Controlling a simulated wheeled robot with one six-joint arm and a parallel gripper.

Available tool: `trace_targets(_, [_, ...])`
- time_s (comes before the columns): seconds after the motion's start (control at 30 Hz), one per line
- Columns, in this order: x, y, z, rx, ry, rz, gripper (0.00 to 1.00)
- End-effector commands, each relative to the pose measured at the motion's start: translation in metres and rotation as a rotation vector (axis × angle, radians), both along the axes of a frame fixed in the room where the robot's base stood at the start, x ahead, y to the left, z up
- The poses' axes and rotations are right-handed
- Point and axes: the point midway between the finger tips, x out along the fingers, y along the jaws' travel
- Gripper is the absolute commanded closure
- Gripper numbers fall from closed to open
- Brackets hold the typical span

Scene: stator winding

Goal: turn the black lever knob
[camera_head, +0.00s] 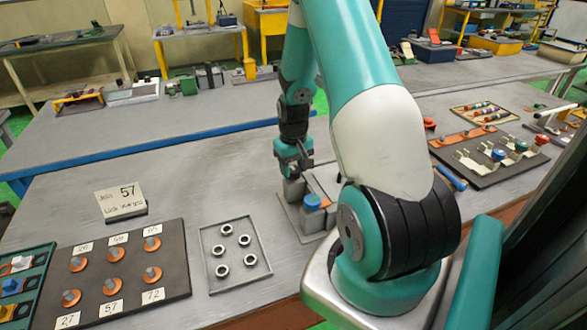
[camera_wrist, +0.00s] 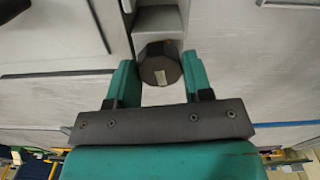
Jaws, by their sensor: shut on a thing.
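The black lever knob (camera_wrist: 160,70) is a dark many-sided knob with a light mark on its face, at the upper middle of the wrist view. My gripper (camera_head: 293,170) is teal and points down at a grey fixture (camera_head: 289,212) in the head view. In the wrist view its two teal fingers stand on either side of the knob, and it is shut on the knob. In the head view the knob is hidden by the gripper. A blue cap (camera_head: 312,201) with an orange part beside it sits on the fixture, just right of the gripper.
A tray (camera_head: 265,272) with several metal rings and a dark board (camera_head: 176,288) with orange-ringed posts lie to the left. A card marked 57 (camera_head: 121,201) stands behind them. A dark board (camera_head: 485,178) with clamps lies at right. My arm hides part of the bench.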

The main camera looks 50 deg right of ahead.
Motion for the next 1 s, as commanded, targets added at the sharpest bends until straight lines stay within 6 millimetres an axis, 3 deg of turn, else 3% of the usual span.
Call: trace_targets(1.0, [0.0024,-0.0017,0.0030,-0.004,-0.009,-0.965,0.77])
